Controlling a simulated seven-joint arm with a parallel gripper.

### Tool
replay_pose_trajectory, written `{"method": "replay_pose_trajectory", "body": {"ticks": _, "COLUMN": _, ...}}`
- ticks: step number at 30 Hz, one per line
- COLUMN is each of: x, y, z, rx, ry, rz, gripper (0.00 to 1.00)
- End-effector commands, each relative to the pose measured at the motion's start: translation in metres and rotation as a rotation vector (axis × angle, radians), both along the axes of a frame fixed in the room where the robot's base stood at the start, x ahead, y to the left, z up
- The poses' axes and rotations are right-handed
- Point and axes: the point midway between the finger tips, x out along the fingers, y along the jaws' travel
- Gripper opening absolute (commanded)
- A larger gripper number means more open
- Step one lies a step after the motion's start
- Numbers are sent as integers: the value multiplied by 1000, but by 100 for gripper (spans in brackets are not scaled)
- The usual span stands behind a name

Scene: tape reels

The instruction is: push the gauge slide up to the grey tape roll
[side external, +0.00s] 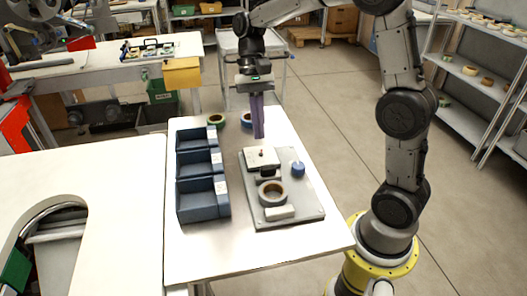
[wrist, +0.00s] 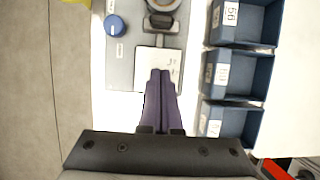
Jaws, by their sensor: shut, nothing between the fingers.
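A grey board (side external: 310,207) lies on the white table and carries the task parts. The tape roll (side external: 271,193), greyish with a tan inside, lies flat on it; its edge shows at the top of the wrist view (wrist: 174,10). A small dark block (side external: 267,174), apparently the gauge slide, sits between the roll and a white plate (side external: 262,157); it also shows in the wrist view (wrist: 159,22). I cannot tell whether block and roll touch. My gripper (side external: 259,136), with long purple fingers, is shut and empty, pointing down above the plate's far end.
A blue round piece (side external: 298,169) sits on the board's right side. A white block (side external: 281,212) lies at its near end. Dark blue bins (side external: 203,200) stand to the left. A green roll (side external: 216,120) and a blue roll (side external: 246,119) lie at the back.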

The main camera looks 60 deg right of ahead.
Motion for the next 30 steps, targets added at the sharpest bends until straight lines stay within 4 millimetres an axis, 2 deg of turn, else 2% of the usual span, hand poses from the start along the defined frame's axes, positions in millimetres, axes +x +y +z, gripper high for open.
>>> {"method": "replay_pose_trajectory", "body": {"ticks": 3, "x": -7, "y": 7, "z": -23, "rx": 0, "ry": 4, "rz": 2, "gripper": 0}}
{"method": "replay_pose_trajectory", "body": {"ticks": 6, "x": -13, "y": 13, "z": -36, "rx": 0, "ry": 0, "rz": 3, "gripper": 0}}
{"method": "replay_pose_trajectory", "body": {"ticks": 15, "x": -35, "y": 37, "z": -34, "rx": -1, "ry": -2, "rz": 2, "gripper": 0}}
{"method": "replay_pose_trajectory", "body": {"ticks": 30, "x": -40, "y": 42, "z": -34, "rx": 0, "ry": -2, "rz": 1, "gripper": 0}}
